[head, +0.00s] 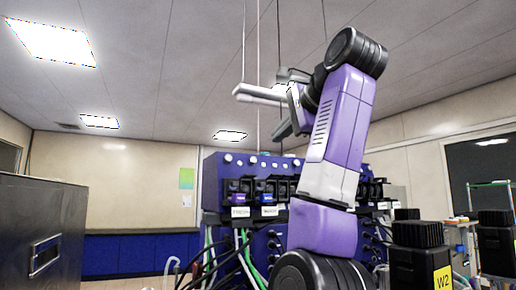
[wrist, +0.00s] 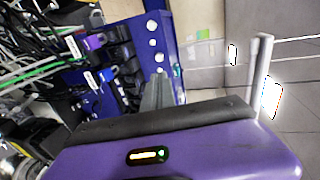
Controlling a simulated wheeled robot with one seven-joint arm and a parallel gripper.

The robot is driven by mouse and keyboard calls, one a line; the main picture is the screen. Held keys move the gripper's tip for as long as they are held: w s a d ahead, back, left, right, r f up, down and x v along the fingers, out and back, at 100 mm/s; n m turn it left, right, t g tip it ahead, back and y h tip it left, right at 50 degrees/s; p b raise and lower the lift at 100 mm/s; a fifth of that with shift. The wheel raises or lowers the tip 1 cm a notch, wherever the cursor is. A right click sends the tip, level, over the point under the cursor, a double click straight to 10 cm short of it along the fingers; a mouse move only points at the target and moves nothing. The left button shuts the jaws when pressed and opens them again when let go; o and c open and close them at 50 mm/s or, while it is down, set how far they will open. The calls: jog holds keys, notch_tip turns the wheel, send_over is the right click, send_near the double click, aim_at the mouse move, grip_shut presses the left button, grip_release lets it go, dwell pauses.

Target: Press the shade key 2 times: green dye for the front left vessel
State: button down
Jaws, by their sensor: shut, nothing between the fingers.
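The blue-purple bioreactor cabinet (head: 212,180) stands in the middle, partly behind my arm. It also shows in the wrist view (wrist: 130,10). White round knobs or keys (head: 228,158) line its upper edge; they also show in the wrist view (wrist: 151,25). I cannot tell which one is the shade key. Black pump heads with purple and blue parts (head: 240,197) sit below, over small white labels too small to read. My gripper (head: 283,130) is shut and empty, raised above the cabinet; its grey fingers point toward the cabinet's top edge in the wrist view (wrist: 157,92). I cannot make out the front left vessel.
A dark metal cabinet (head: 30,225) fills the left foreground. Black blocks stand at the right, one with a yellow W2 label (head: 443,279). Black and green cables (head: 245,262) hang in front of the bioreactor cabinet. Low blue cupboards (head: 130,255) line the back wall. The air left of my gripper is clear.

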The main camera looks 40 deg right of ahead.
aim_at(254, 160)
jog(key=p+x, duration=0.7)
jog(key=x, duration=0.5)
jog(key=shift+w+f, duration=0.15)
jog(key=shift+w, duration=0.1)
jog(key=shift+d, duration=0.1)
